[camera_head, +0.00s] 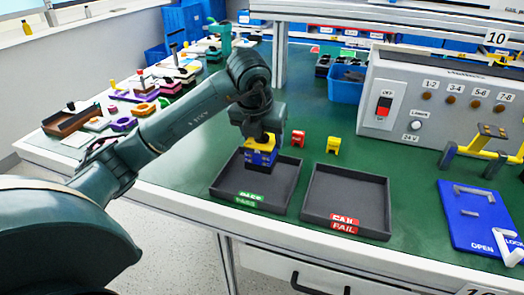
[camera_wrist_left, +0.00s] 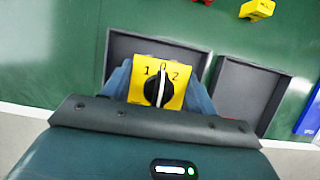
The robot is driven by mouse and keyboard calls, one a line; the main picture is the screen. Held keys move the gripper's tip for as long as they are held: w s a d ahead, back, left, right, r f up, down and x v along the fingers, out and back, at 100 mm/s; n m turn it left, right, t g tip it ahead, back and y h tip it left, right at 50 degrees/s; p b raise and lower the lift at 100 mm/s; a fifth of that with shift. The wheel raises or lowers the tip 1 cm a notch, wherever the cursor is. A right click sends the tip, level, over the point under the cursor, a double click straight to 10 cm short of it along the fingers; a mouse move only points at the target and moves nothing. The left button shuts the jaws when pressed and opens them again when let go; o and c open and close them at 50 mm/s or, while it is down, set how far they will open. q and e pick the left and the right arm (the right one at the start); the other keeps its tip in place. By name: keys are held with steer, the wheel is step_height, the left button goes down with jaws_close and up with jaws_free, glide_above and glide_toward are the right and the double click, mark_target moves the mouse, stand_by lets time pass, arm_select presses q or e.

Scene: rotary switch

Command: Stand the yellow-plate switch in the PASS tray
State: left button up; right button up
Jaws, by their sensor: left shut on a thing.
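The yellow-plate switch (camera_wrist_left: 158,86) has a black knob with a white pointer and the marks 1, 0 and 2. My left gripper (camera_head: 262,148) is shut on it, with a finger on each side in the left wrist view. In the head view the switch (camera_head: 260,157) is at the back part of the PASS tray (camera_head: 250,205), a dark tray with a green label. I cannot tell whether its base touches the tray floor. My right gripper is in neither view.
The FAIL tray (camera_head: 346,203) stands just right of the PASS tray. A red block (camera_head: 298,139) and a yellow block (camera_head: 333,145) stand behind the trays. A grey test box (camera_head: 440,105) and a blue OPEN/LOCK board (camera_head: 480,215) are at the right.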

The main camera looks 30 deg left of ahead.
arm_select(q)
step_height(320, 180, down, 3)
steer(key=shift+f, duration=0.15)
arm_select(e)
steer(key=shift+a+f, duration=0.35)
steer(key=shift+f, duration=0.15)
arm_select(q)
steer(key=shift+f+b, duration=0.2)
steer(key=shift+b, duration=0.15)
steer(key=o, duration=1.1)
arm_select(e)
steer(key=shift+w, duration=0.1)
